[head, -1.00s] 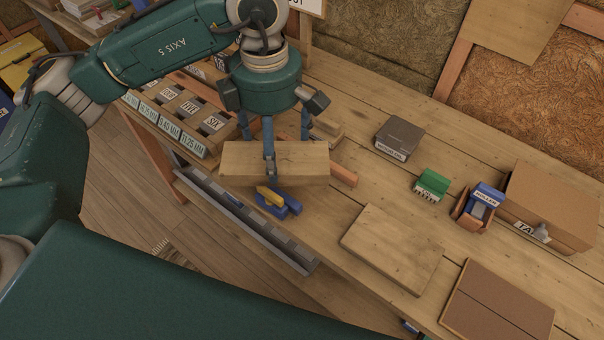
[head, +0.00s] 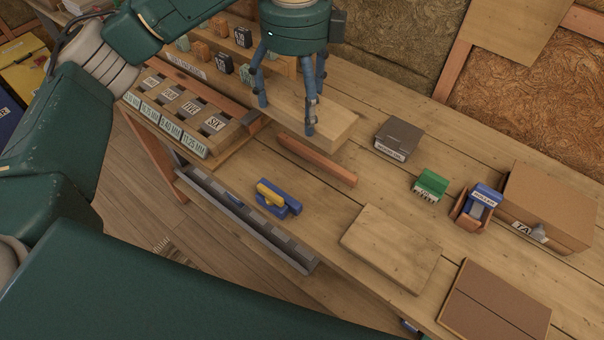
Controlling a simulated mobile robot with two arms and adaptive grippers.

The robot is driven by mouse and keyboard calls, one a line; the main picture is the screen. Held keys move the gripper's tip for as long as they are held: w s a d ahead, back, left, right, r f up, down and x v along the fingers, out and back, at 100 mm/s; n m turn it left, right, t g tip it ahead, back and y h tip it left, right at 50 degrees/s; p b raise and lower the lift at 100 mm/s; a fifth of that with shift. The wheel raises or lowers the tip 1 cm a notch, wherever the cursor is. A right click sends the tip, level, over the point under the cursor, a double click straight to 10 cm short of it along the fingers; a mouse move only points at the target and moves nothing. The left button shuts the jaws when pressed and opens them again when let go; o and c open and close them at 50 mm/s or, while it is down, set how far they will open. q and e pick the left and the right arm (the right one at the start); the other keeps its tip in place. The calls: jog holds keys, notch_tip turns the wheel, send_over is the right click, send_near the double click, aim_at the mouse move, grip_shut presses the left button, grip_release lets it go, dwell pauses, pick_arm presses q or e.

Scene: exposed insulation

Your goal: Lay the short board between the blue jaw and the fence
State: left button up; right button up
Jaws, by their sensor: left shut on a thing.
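My left gripper (head: 290,98) is shut on the short board (head: 328,128), a pale wooden block, with fingers on its near and far sides. The board is on the far side of the fence (head: 317,158), a reddish-brown wooden strip on the bench. I cannot tell whether the board touches anything beneath it. The blue jaw (head: 286,203), with a yellow handle, sits on the near side of the fence by the bench's front edge. Bare bench shows between jaw and fence. My right gripper is not in view.
A wooden rack of labelled slots (head: 190,115) stands left of the fence. To the right are a dark box (head: 399,138), a green brush (head: 430,184), a blue roller box (head: 484,200) and a cardboard box (head: 548,205). A flat wooden board (head: 392,247) lies near the front edge.

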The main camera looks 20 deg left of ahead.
pick_arm(q)
jog(key=shift+f, duration=0.3)
jog(key=shift+f+p, duration=1.15)
jog(key=shift+f, duration=8.5)
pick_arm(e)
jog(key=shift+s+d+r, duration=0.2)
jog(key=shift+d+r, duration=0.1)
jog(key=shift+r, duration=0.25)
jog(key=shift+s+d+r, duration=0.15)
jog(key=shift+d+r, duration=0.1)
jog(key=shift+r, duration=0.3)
pick_arm(q)
jog(key=shift+f, duration=0.1)
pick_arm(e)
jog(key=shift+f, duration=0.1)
pick_arm(q)
jog(key=o, duration=1.3)
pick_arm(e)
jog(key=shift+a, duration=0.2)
